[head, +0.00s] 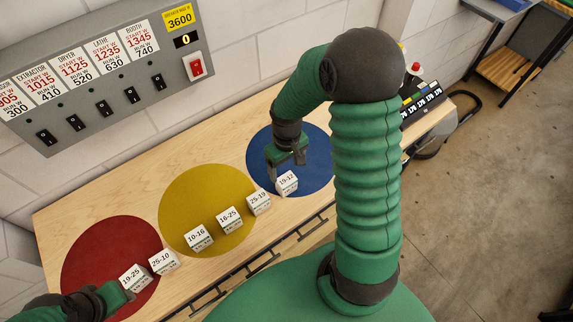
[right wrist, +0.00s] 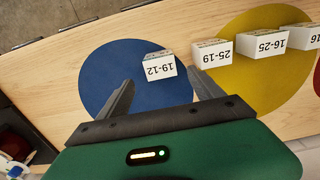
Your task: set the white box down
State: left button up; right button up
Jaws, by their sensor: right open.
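The white box marked 19-12 (head: 287,184) rests upright on the near part of the blue disc (head: 318,160). My right gripper (head: 284,166) is open just behind and above this box, with nothing between its fingers. In the right wrist view the open right gripper (right wrist: 161,86) points toward the box 19-12 (right wrist: 160,67), which stands beyond and between the fingertips, apart from both. My left gripper (head: 112,297) is at the lower left beside the white box 19-25 (head: 134,278); its fingers do not show clearly.
White box 25-19 (head: 259,203) stands between the blue and yellow discs. Boxes 16-25 (head: 230,220) and 10-16 (head: 199,237) are on the yellow disc (head: 185,195). Box 25-10 (head: 163,262) is by the red disc (head: 90,255). A switch panel (head: 100,80) hangs on the wall behind.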

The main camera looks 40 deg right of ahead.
pick_arm(q)
jog(key=shift+d+f+b, duration=0.2)
jog(key=shift+f+b, duration=0.9)
pick_arm(e)
jog(key=s+a+r+t, duration=0.1)
jog(key=s+a+r, duration=0.1)
jog(key=a, duration=0.4)
jog(key=s+a+r+n+t, duration=0.1)
jog(key=a+r, duration=0.1)
jog(key=a, duration=0.4)
jog(key=shift+s+a+r+t, duration=0.2)
jog(key=shift+s+a+t, duration=0.1)
jog(key=shift+s+a, duration=0.1)
pick_arm(q)
jog(key=shift+a, duration=0.1)
pick_arm(e)
jog(key=shift+s, duration=0.1)
pick_arm(q)
jog(key=shift+a, duration=0.2)
pick_arm(e)
jog(key=shift+a, duration=0.25)
pick_arm(q)
jog(key=shift+d, duration=0.2)
pick_arm(e)
jog(key=shift+d, duration=0.2)
